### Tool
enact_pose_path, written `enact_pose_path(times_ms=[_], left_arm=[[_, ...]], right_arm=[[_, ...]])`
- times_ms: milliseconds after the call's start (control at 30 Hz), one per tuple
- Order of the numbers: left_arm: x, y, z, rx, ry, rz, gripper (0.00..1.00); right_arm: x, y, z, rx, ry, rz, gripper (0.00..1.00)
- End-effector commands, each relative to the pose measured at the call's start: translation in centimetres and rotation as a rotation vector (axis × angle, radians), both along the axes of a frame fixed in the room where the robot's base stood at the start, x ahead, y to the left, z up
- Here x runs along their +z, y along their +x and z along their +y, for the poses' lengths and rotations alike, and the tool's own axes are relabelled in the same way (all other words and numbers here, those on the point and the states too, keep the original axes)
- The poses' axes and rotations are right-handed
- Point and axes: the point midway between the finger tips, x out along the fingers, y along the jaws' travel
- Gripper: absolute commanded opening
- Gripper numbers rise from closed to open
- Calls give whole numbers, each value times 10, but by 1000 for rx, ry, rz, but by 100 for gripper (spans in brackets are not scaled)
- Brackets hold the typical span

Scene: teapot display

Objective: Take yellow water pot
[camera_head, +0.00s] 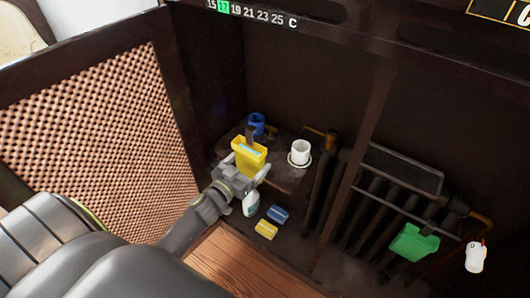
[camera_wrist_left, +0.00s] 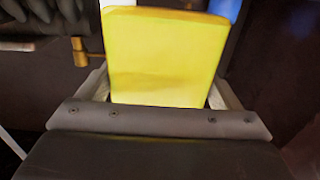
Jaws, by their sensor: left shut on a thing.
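The yellow water pot (camera_head: 249,159) is a boxy yellow container near the middle of the head view, over the small dark shelf (camera_head: 289,181). My left gripper (camera_head: 246,167) reaches in from the lower left and is shut on the pot, with a finger on each side. In the left wrist view the pot (camera_wrist_left: 163,58) fills the space between the fingers of the gripper (camera_wrist_left: 160,98). I cannot tell whether the pot touches the shelf. My right gripper is not in view.
A blue cup (camera_head: 257,121) stands behind the pot. A white cup (camera_head: 300,150) is to its right. A spray bottle (camera_head: 251,204), a blue sponge (camera_head: 278,214) and a yellow sponge (camera_head: 266,229) lie below. A woven panel (camera_head: 95,125) stands left; a radiator (camera_head: 385,200) and green container (camera_head: 413,242) are right.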

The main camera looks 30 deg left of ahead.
Motion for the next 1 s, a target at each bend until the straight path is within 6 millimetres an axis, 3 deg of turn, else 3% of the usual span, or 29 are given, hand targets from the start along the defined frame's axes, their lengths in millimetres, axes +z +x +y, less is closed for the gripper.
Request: enact_pose_path(times_ms=[533,1000], left_arm=[[0,-43,3,-1,0,-1,68],[1,-46,3,-1,1,-3,68]], right_arm=[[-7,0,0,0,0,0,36],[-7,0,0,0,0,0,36]])
